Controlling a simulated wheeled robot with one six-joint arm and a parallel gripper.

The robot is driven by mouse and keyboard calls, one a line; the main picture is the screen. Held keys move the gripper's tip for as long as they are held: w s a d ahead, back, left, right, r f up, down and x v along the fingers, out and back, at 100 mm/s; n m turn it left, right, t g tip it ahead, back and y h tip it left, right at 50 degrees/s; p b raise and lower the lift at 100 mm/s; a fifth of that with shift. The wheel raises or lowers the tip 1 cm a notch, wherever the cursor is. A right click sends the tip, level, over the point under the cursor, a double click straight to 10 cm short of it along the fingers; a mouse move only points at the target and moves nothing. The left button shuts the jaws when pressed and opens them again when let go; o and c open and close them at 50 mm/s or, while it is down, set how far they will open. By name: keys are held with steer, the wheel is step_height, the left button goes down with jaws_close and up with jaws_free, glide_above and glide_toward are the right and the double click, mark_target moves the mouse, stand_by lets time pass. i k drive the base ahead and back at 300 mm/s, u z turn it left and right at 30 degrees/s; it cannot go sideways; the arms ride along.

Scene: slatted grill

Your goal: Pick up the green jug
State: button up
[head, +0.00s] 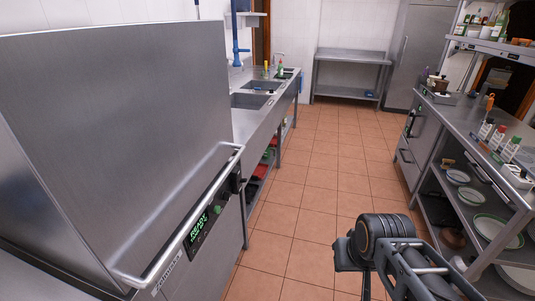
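I cannot make out a green jug in the head view. Small green items show, but none is clearly a jug: a bottle by the sink (281,69), a bottle on the upper right shelf (501,25), and a green-topped bottle on the right counter (511,149). The dark end of my arm, with my gripper (354,264), is at the bottom right over the tiled floor. It is apart from all of these. Its fingers are not clear, so I cannot see if they are open or shut.
A large steel dishwasher (120,120) with a bar handle fills the left. A sink counter (262,101) runs beyond it. The right counter (465,113) has shelves with bowls and plates (489,227) below. A steel table (352,56) stands at the back. The tiled aisle (325,150) is clear.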

mark_target(266, 155)
steer(key=z, duration=0.25)
steer(key=i, duration=0.7)
steer(key=z, duration=0.35)
steer(key=i, duration=1.5)
steer(key=u, duration=0.95)
steer(key=i, duration=1)
steer(key=u, duration=0.7)
